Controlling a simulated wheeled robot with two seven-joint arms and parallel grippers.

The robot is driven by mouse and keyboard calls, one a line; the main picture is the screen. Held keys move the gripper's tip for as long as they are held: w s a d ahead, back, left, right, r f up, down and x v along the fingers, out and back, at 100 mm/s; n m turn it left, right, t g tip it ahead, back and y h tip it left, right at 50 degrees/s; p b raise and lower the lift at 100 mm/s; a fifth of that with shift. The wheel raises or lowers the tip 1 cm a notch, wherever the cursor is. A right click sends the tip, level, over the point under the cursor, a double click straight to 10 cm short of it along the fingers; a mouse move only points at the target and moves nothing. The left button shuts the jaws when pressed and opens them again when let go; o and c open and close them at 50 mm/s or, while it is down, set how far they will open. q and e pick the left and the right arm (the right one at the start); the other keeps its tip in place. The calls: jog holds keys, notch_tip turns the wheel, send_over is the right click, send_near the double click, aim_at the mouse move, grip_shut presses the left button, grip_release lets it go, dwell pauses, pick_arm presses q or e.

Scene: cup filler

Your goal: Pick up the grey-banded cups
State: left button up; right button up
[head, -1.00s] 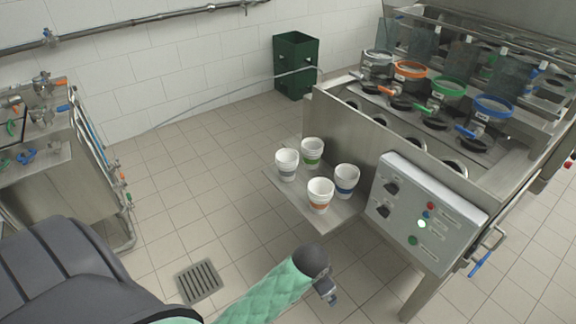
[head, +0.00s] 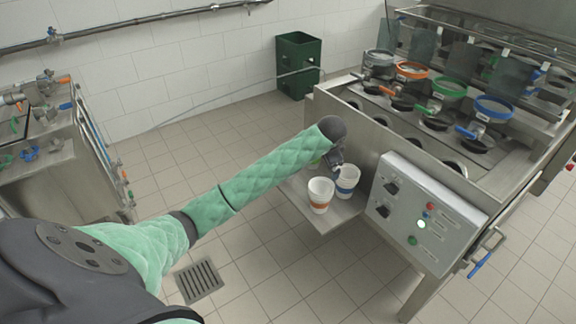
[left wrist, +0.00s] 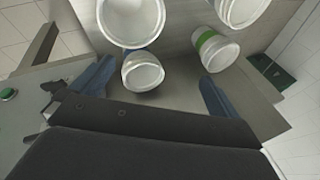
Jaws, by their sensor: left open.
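In the head view the grey-banded cups are hidden behind my left arm. In the left wrist view a white cup (left wrist: 241,10) at the top right edge fits their place beside the green-banded cups (left wrist: 214,50), but its band does not show. My left gripper (head: 337,164) is over the shelf, close to the blue-banded cups (head: 347,181). In the left wrist view its fingers (left wrist: 155,75) are apart, with nothing held between them; the blue-banded cups show there too (left wrist: 143,72). My right gripper is out of view.
Orange-banded cups (head: 320,196) stand at the front of the metal side shelf (head: 325,222). The machine's control panel (head: 418,213) is close on the right. A green crate (head: 297,65) stands by the wall. The floor left of the shelf is clear.

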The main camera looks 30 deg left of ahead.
pick_arm(q)
jog(key=w+a+f+m+g, duration=0.1)
jog(key=w+a+m, duration=0.1)
jog(key=a, duration=0.4)
jog(key=w+a+f+m+g+h, duration=0.1)
jog(key=a+g, duration=0.1)
jog(key=a, duration=0.5)
jog(key=w+a+f+m+g, duration=0.1)
jog(key=w+a+m, duration=0.1)
jog(key=a, duration=0.4)
jog(key=shift+w+a+f+m+h, duration=0.1)
jog(key=shift+w+a+m+h, duration=0.2)
jog(key=shift+w+h, duration=0.1)
jog(key=shift+f, duration=0.3)
jog(key=shift+s+f+p, duration=0.1)
jog(key=shift+f+p, duration=0.35)
jog(key=shift+f, duration=0.75)
notch_tip(320, 180, down, 5)
jog(key=shift+a+r+p, duration=0.1)
jog(key=shift+r+p, duration=0.05)
jog(key=shift+p, duration=0.6)
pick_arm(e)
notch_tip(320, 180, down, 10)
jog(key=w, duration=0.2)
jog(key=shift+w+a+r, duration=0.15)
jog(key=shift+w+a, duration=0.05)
pick_arm(q)
jog(key=c, duration=0.8)
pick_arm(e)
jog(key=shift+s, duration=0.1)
